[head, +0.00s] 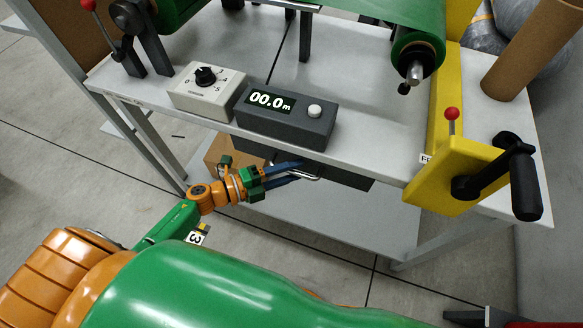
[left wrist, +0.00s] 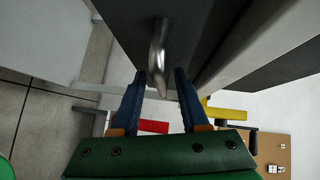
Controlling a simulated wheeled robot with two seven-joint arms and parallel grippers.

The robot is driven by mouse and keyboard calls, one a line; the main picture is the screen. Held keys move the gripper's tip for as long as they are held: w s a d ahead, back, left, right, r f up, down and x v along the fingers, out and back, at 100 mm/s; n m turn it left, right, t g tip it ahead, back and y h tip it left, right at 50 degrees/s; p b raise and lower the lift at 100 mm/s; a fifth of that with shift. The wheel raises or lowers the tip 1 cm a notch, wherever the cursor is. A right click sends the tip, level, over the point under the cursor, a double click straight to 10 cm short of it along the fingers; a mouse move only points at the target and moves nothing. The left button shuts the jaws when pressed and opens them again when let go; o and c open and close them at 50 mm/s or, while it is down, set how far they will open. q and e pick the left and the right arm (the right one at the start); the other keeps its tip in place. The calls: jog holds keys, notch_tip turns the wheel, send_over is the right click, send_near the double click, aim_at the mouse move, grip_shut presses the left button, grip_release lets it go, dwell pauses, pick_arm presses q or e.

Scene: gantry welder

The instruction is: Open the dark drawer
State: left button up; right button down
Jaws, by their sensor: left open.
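The dark drawer (head: 345,177) hangs under the front edge of the grey table, below the dark display box. It looks shut. Its pale metal bar handle (head: 308,176) sticks out from the front. My left gripper (head: 300,172) is open at the handle, its blue fingers pointing at the drawer. In the left wrist view, the handle (left wrist: 158,48) comes down from the dark drawer front (left wrist: 205,30), and its lower end lies between the tips of my left gripper (left wrist: 160,76). Whether a finger touches it I cannot tell. My right gripper is not in view.
On the table (head: 370,125) stand a dark display box (head: 285,118) reading 00.0 m and a white dial box (head: 205,92). A yellow bracket (head: 455,170) with a black crank stands at right. A cardboard box (head: 222,150) is behind my left wrist.

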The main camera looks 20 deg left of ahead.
pick_arm(q)
grip_shut()
dwell(1.4)
